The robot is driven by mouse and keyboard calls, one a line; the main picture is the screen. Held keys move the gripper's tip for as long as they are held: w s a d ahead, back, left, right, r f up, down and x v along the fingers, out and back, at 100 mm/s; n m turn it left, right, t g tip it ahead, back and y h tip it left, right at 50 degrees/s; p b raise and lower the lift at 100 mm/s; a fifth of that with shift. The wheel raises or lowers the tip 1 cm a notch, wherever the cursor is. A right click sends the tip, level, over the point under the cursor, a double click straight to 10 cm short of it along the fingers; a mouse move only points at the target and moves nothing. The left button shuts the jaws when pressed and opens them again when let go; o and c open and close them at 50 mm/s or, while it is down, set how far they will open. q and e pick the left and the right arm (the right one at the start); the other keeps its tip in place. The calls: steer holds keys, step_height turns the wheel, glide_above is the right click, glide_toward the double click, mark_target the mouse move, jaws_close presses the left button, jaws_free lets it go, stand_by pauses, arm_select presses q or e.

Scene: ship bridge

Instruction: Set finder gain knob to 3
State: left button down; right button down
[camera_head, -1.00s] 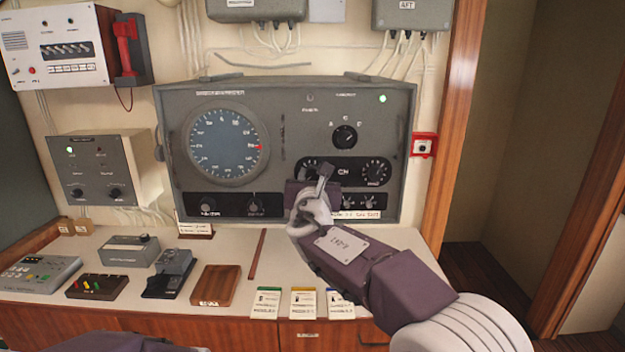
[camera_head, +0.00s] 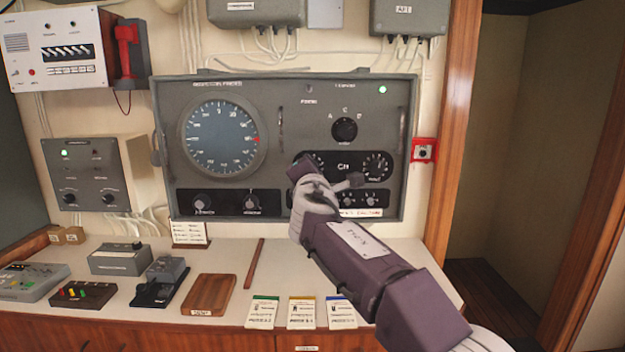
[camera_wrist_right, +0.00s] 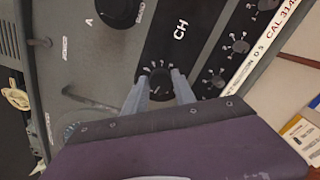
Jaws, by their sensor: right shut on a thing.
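The grey direction finder box (camera_head: 285,205) stands against the wall. On its front, a black panel marked CH carries a dark round knob (camera_wrist_right: 160,85) with small white scale marks. My right gripper (camera_wrist_right: 159,88) has one finger on each side of this knob and is shut on it. In the head view my right gripper (camera_head: 306,168) covers the knob, and only part of its scale shows. Its label and pointer setting are too small to read. My left gripper is not in view.
A similar knob (camera_head: 376,166) sits at the right end of the CH panel. A selector knob (camera_head: 344,130) is above it. Small knobs (camera_head: 357,199) sit below, partly behind my wrist. The desk below holds several cards, a wooden tray (camera_head: 210,294) and small consoles.

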steer(key=shift+f+m+b, duration=0.1)
steer(key=shift+m+b, duration=1.4)
steer(key=shift+m, duration=1.8)
steer(key=c, duration=1)
jaws_free()
steer(key=shift+c, duration=0.2)
steer(key=s+b, duration=0.4)
steer(key=s, duration=0.5)
